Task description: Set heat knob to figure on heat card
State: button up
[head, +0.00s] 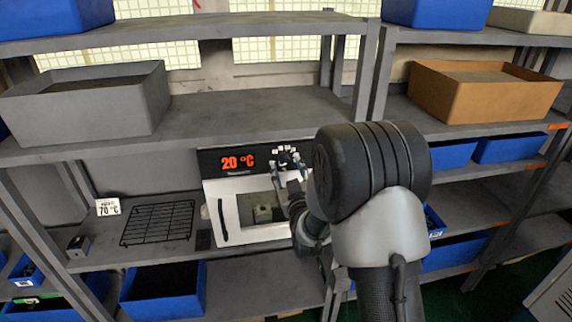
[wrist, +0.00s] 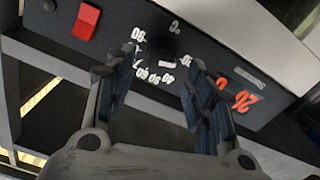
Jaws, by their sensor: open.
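The heat card (head: 108,207) stands on the middle shelf at the left in the head view and reads 70 °C. The white oven (head: 226,214) has a dark panel with a red display (head: 238,162) reading 20 °C. The heat knob (wrist: 160,45) is a dark round shape on that panel, ringed by white figures in the wrist view; its pointer is hard to make out. My gripper (wrist: 164,65) is open, with its fingers on either side of the knob area. I cannot tell whether they touch it. In the head view my gripper (head: 289,168) is in front of the panel.
A red switch (wrist: 86,21) is beside the dial on the panel. A black wire rack (head: 158,222) lies left of the oven. A grey bin (head: 85,103) and a brown bin (head: 484,90) sit on upper shelves. The shelf board above overhangs the panel.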

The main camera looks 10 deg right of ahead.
aim_at(286, 163)
jog(key=shift+w, duration=1.85)
jog(key=shift+c, duration=0.4)
jog(key=c, duration=1)
